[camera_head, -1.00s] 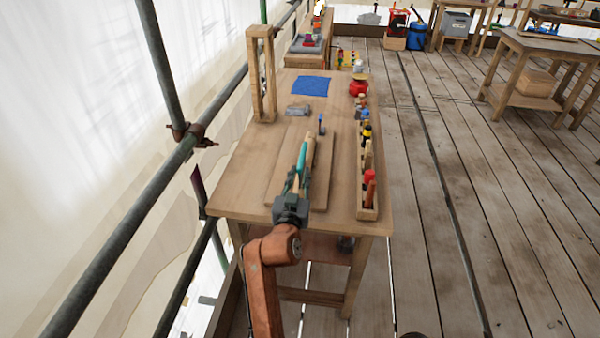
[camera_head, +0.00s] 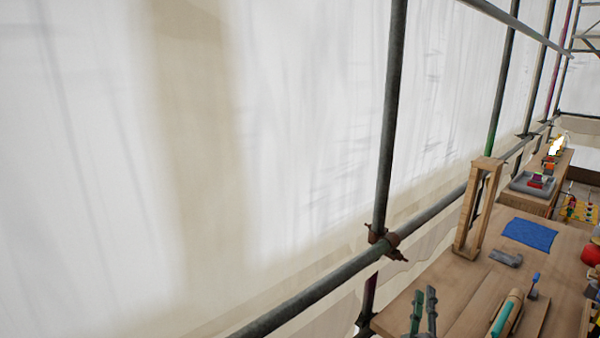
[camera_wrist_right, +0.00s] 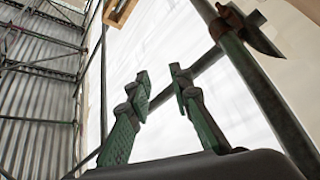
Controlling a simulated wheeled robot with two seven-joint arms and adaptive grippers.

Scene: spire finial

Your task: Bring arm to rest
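My right gripper (camera_head: 424,299) shows at the bottom of the head view, over the near left edge of the wooden workbench. Its two green fingers point up and stand apart. In the right wrist view the fingers (camera_wrist_right: 160,79) are also spread, with only the pale sheeting and a scaffold pole behind them. It holds nothing. A teal-handled tool (camera_head: 503,317) lies beside a pale wooden cylinder on a board on the bench, to the right of the gripper and apart from it. My left gripper is not in view.
A scaffold rail (camera_head: 330,287) with a rusty clamp (camera_head: 385,242) runs close to the left of the bench, before white sheeting (camera_head: 300,120). A wooden frame (camera_head: 478,208) stands upright on the bench. A blue cloth (camera_head: 529,233) and a grey block (camera_head: 505,258) lie nearby.

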